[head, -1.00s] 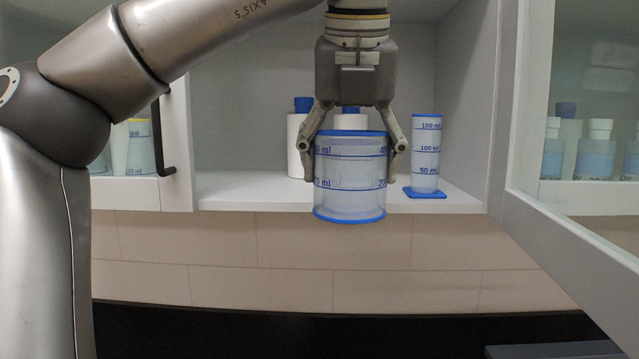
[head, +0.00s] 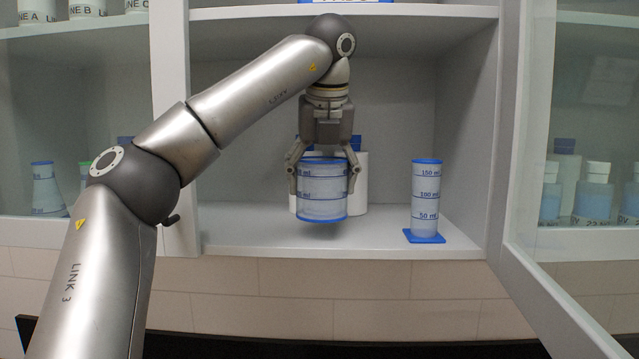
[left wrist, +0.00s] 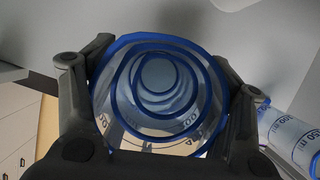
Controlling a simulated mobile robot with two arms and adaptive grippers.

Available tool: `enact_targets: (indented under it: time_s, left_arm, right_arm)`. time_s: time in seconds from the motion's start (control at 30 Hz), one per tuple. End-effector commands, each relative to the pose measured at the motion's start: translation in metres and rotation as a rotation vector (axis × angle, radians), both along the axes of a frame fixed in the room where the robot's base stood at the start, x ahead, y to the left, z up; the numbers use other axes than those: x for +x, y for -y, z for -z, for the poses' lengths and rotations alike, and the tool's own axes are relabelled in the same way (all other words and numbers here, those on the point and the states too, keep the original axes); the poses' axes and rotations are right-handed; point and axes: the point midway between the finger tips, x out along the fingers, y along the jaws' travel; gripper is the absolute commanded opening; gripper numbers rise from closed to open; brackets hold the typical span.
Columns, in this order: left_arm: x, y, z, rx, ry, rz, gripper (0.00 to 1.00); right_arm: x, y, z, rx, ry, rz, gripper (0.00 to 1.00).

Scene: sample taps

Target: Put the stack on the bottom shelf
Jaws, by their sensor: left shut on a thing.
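The stack (head: 322,191) is a set of clear, blue-rimmed beakers nested in one another, with blue ml marks. My left gripper (head: 322,172) is shut on it, one finger on each side. It holds the stack upright inside the open cabinet, seemingly just above the bottom shelf (head: 270,237); the exact gap is hard to tell. In the left wrist view the nested blue rims of the stack (left wrist: 158,45) show between the fingers of my left gripper (left wrist: 158,95). My right gripper is not in view.
A blue-marked graduated cylinder (head: 425,200) stands on the bottom shelf to the right. White bottles (head: 356,180) stand behind the stack, partly hidden. An open glass door (head: 575,150) is at the right. The shelf is clear left of the stack.

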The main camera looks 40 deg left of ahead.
Motion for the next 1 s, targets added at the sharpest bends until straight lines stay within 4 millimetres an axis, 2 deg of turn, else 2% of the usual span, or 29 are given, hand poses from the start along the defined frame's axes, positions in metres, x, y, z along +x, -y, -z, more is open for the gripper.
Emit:
enact_targets:
  time_s: [0.27, 0.6, 1.0]
  left_arm:
    - [0.012, -0.015, -0.001, -0.002, -0.002, -0.001, 0.38]
    - [0.011, -0.014, 0.032, 0.000, -0.001, 0.002, 0.38]
    - [0.011, -0.014, 0.037, 0.001, 0.001, -0.001, 0.38]
  right_arm:
    - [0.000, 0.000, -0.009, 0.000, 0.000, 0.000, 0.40]
    - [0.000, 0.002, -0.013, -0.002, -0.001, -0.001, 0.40]
    - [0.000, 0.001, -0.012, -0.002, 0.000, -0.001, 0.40]
